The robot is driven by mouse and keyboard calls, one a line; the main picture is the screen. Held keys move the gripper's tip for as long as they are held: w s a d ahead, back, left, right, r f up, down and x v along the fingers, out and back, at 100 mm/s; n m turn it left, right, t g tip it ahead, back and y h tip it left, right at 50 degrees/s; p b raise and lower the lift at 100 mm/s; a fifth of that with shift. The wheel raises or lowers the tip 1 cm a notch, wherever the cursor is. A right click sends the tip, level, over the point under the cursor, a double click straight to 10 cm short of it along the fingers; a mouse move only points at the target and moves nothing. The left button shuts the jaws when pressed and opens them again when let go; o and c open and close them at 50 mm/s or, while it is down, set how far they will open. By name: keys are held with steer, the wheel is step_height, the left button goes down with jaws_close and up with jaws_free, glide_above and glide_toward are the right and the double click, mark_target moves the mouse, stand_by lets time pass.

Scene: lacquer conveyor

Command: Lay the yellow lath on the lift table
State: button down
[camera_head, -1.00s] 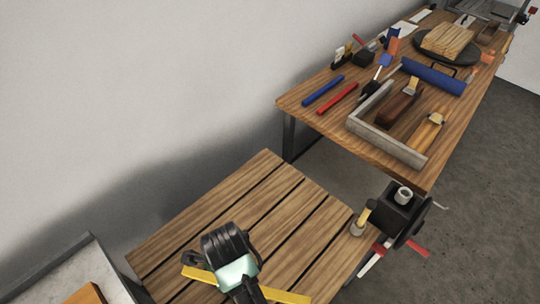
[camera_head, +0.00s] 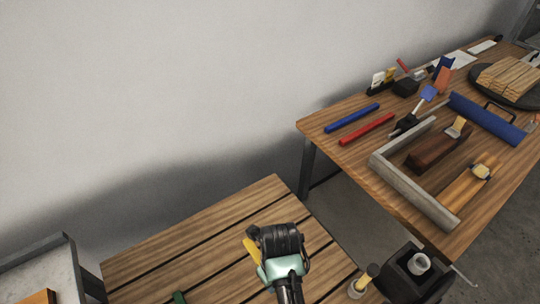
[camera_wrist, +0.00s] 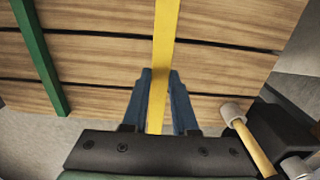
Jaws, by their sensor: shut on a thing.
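The yellow lath (camera_wrist: 165,40) runs from the top of the wrist view down between the two blue fingers of my gripper (camera_wrist: 160,78), which is shut on it. In the head view my gripper (camera_head: 278,258) is above the slatted wooden table (camera_head: 215,220), which I take to be the lift table. Only a short yellow end (camera_head: 252,249) shows there; my gripper hides the rest. The lath lies across the slats' direction in the wrist view. I cannot tell whether it touches the table.
A green lath (camera_wrist: 38,55) lies on the same slatted table, left of the yellow one. A mallet (camera_head: 363,282) and a black block-shaped device (camera_head: 412,272) stand at the right. Beyond is a workbench (camera_head: 340,150) with several tools. A grey-framed surface (camera_head: 45,265) is at lower left.

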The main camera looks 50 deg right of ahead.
step_height(320, 180, down, 7)
steer(key=shift+r, duration=0.15)
steer(key=shift+b, duration=0.3)
steer(key=shift+f, duration=0.2)
steer(key=c, duration=0.7)
jaws_free()
steer(key=shift+r, duration=0.1)
step_height(320, 180, up, 12)
steer(key=shift+r+p, duration=0.2)
steer(key=shift+p, duration=0.45)
